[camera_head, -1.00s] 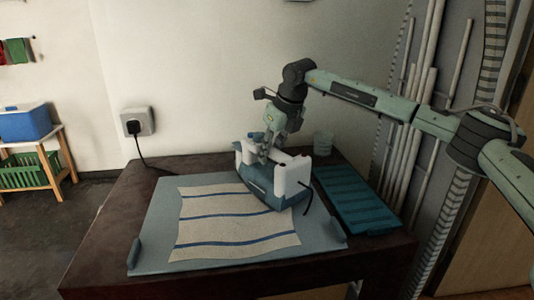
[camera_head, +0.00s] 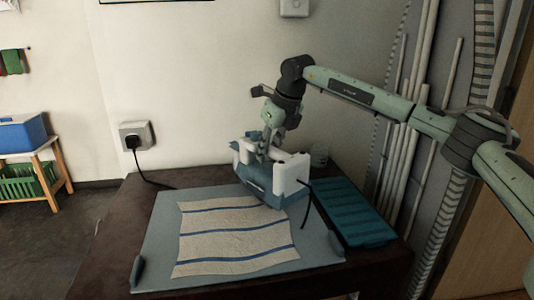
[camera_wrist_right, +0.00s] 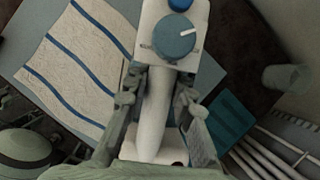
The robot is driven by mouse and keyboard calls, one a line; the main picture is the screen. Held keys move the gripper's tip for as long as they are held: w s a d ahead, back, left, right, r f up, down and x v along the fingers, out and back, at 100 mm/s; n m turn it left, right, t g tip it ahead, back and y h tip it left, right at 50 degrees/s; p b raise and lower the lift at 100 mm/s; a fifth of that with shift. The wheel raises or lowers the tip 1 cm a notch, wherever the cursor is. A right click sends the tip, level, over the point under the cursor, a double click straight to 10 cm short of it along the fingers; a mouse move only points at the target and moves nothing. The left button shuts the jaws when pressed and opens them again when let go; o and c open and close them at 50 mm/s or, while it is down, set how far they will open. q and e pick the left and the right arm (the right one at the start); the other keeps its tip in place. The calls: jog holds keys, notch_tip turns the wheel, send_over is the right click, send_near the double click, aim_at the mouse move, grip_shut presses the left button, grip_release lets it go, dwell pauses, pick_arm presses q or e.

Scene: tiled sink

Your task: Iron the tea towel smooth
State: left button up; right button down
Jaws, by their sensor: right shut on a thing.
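The tea towel (camera_head: 225,245), cream with blue stripes, lies spread on the light blue ironing mat (camera_head: 322,246). Fine wrinkles show on it in the right wrist view (camera_wrist_right: 75,82). The blue and white iron (camera_head: 262,184) is at the towel's back right corner and hides that part. Whether its sole touches the cloth I cannot tell. My right gripper (camera_head: 268,152) is shut on the iron's white handle, from above. The right wrist view shows the handle (camera_wrist_right: 153,115) between the fingers, with a blue dial beyond. My left gripper is out of view.
A teal ribbed tray (camera_head: 352,212) lies right of the mat, with a translucent cup (camera_head: 319,155) behind it. A wall socket (camera_head: 137,136) has a black cord running to the dark table (camera_head: 112,232). White pipes stand at the right wall.

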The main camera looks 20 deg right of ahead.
jog(key=shift+w+r, duration=0.1)
jog(key=shift+r, duration=1.8)
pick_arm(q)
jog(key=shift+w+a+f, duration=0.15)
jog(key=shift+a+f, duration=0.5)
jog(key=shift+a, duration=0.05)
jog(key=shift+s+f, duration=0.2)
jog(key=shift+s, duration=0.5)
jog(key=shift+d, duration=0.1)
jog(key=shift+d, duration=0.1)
